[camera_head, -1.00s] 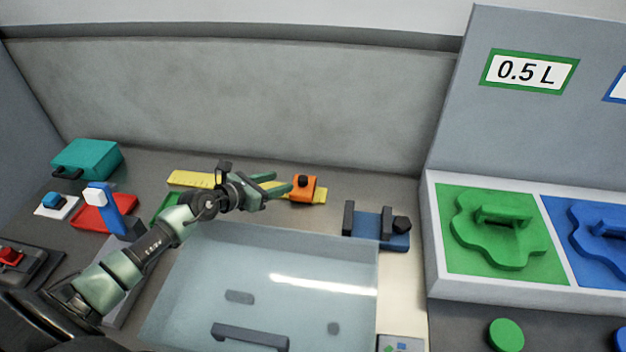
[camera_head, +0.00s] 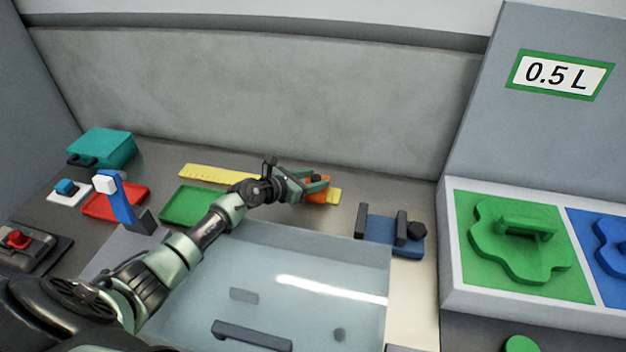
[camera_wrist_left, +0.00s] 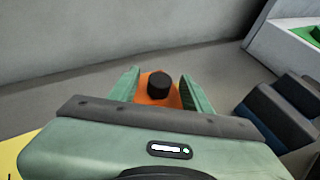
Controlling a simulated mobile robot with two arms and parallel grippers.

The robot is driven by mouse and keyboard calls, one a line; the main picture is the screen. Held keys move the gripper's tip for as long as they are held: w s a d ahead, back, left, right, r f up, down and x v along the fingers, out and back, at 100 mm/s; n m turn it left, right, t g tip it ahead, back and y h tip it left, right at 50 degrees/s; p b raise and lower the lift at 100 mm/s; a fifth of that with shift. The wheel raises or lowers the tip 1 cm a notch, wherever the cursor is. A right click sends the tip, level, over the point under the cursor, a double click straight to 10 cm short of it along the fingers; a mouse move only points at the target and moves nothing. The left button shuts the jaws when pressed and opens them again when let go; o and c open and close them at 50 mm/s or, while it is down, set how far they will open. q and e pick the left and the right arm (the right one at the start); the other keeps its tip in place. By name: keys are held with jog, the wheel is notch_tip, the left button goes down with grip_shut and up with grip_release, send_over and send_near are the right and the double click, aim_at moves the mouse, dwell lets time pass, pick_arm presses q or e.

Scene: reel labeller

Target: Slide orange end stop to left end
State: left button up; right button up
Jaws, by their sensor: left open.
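The orange end stop (camera_head: 328,197) sits near the right end of a yellow ruler (camera_head: 215,174) along the back of the bench. It has a black knob on top, clear in the left wrist view (camera_wrist_left: 159,82). My left gripper (camera_head: 316,184) reaches it from the left. In the left wrist view the two green fingers (camera_wrist_left: 160,88) stand apart, one on each side of the stop. I cannot tell whether they touch it. The fingers hide part of the stop in the head view. My right gripper is not in view.
A clear cover (camera_head: 300,260) lies in front of the ruler, under my left arm. A blue block fixture (camera_head: 378,232) stands right of the stop. Green (camera_head: 185,207) and red (camera_head: 100,207) trays and a blue lever (camera_head: 122,205) are at left. A wall rises behind.

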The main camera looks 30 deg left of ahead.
pick_arm(q)
jog(key=shift+s, duration=0.1)
grip_shut()
dwell(1.3)
